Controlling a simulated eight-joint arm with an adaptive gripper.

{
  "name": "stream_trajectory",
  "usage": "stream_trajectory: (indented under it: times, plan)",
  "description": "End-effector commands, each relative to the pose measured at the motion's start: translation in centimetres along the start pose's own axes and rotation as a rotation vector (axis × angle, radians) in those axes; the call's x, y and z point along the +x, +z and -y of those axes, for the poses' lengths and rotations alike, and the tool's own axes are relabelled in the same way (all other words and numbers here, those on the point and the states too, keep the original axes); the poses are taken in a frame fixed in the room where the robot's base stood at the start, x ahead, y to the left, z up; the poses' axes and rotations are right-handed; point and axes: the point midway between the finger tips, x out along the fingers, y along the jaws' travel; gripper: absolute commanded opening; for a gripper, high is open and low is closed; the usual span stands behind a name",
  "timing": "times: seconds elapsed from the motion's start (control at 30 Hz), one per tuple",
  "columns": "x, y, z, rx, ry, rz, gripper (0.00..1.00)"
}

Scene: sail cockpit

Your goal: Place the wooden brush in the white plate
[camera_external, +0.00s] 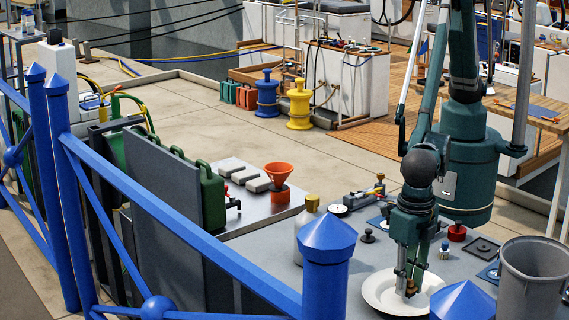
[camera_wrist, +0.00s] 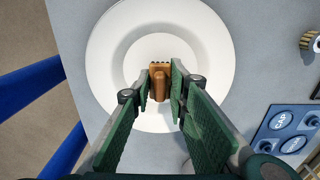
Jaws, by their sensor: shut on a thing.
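The white plate (camera_external: 376,293) lies on the grey table near its front edge. It fills the upper middle of the wrist view (camera_wrist: 112,55). The wooden brush (camera_wrist: 159,84) is between my fingertips, over the centre of the plate. My gripper (camera_wrist: 160,88) is shut on the brush. In the external view my gripper (camera_external: 408,284) points down over the plate, and only a small brown part of the brush (camera_external: 411,287) shows there. I cannot tell whether the brush touches the plate.
A grey bucket (camera_external: 532,285) stands right of the plate. A blue railing post (camera_external: 327,265) rises in front. Blue labelled trays (camera_wrist: 290,127) lie to the right of the plate. A small brush-like item (camera_wrist: 311,41) lies at the right. A white bottle (camera_external: 308,228) stands behind left.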

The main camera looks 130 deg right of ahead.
Motion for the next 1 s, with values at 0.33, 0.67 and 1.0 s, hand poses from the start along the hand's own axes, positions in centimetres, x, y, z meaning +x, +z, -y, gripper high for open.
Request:
stream_trajectory:
  times: [0.33, 0.67, 1.0]
  plan:
    - [1.7, 0.0, 0.0, 0.000, 0.000, 0.000, 0.05]
    - [2.1, 0.0, 0.0, 0.000, 0.000, 0.000, 0.19]
    - [2.0, 0.0, 0.0, 0.000, 0.000, 0.000, 0.32]
